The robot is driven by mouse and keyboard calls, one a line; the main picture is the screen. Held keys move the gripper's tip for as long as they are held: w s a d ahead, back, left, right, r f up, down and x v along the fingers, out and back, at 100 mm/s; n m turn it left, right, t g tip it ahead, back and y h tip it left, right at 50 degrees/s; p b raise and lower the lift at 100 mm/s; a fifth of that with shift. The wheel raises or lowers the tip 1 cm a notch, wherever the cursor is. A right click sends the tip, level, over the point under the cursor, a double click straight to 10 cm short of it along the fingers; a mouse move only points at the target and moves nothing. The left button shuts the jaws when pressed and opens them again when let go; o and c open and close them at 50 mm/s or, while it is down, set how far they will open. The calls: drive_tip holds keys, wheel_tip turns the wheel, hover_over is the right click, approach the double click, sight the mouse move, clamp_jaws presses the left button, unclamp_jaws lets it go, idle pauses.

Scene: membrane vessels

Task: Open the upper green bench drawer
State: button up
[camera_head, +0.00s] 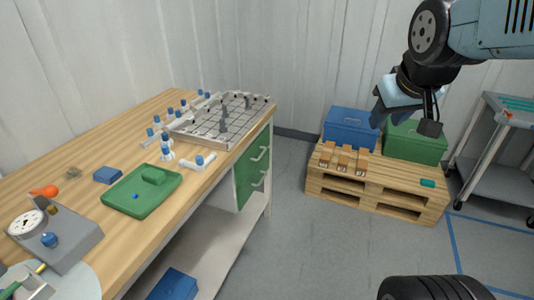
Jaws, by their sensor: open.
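The wooden bench (112,120) fills the left half of the head view. Two green drawer fronts sit under its right end. The upper green drawer (257,152) has a pale bar handle (262,154) and looks shut. The lower green drawer (253,187) has a similar handle and also looks shut. My gripper (405,118) hangs at the upper right, in the air in front of the pallet and boxes. It is open, far to the right of the drawers and touching nothing that I can see. Its fingers are small and dark here.
A wooden pallet stack (377,189) carries a blue box (350,129) and a green box (414,144). A grey cart (497,150) stands at the right. The bench top holds a gridded tray (221,121) and a green tray (142,192). Grey floor between bench and pallets is clear.

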drive_tip(key=w+a+f+n+t+y, duration=0.1)
drive_tip(key=w+a+f+n, duration=0.15)
drive_tip(key=w, duration=0.65)
drive_tip(key=w+a+f+n+t, duration=0.1)
drive_tip(key=w+f+n, duration=0.15)
drive_tip(key=w, duration=0.65)
drive_tip(key=w+a+f+n+t+y, duration=0.1)
drive_tip(key=w+a+f+n+t, duration=0.15)
drive_tip(key=w, duration=0.65)
drive_tip(key=w+a+f+n+t+y, duration=0.1)
drive_tip(key=w+a+f+n+y, duration=0.1)
drive_tip(key=w+a+f+n, duration=0.4)
drive_tip(key=w+a+f+n+t+y, duration=0.1)
drive_tip(key=w+a+f, duration=0.2)
drive_tip(key=w+f, duration=0.55)
drive_tip(key=s+a+f+n+t+y, duration=0.1)
drive_tip(key=a+f+n+t+y, duration=0.2)
drive_tip(key=f, duration=1.1)
drive_tip(key=s+a+f+n+t, duration=0.2)
drive_tip(key=a+f, duration=0.3)
drive_tip(key=f, duration=0.9)
drive_tip(key=x, duration=1.3)
drive_tip(key=shift+w, duration=0.25)
